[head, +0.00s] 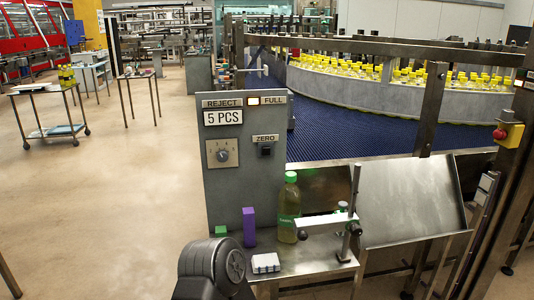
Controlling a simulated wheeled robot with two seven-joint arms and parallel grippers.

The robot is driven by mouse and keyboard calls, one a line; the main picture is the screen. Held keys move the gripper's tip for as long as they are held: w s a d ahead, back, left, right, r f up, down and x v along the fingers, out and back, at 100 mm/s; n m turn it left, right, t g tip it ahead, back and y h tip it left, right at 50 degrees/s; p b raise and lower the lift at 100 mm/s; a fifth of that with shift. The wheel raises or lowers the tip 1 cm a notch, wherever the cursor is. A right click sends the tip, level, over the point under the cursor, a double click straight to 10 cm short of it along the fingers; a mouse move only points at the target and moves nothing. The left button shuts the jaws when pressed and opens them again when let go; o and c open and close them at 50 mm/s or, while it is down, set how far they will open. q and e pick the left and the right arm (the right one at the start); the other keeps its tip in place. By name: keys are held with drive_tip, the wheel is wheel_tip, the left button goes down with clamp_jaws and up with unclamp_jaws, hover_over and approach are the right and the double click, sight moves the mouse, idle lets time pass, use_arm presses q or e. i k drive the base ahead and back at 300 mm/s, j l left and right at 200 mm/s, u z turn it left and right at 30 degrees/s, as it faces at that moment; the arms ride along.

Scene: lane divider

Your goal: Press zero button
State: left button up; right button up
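The zero button (266,149) is a small dark button on the upright grey control panel (240,180), right below the ZERO label (265,138). To its left on the panel is a rotary knob (222,155) with a numbered scale. Above are the REJECT label (222,103), the 5 PCS sign (223,117) and a lit orange lamp (268,100) beside the word FULL. Neither of my grippers shows in the head view. Nothing covers the button.
A shelf (310,262) below the panel bears a green-capped bottle (289,208), a purple block (249,227), a green block (221,231) and a small whitish pack (265,262). A metal bracket (328,222) stands right of the bottle. Behind runs a blue conveyor (340,120).

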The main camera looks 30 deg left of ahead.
sight(266, 151)
drive_tip(key=i+l, duration=0.15)
drive_tip(key=i, duration=0.4)
drive_tip(key=i+l, duration=0.15)
drive_tip(key=i, duration=0.35)
drive_tip(key=u, duration=1.35)
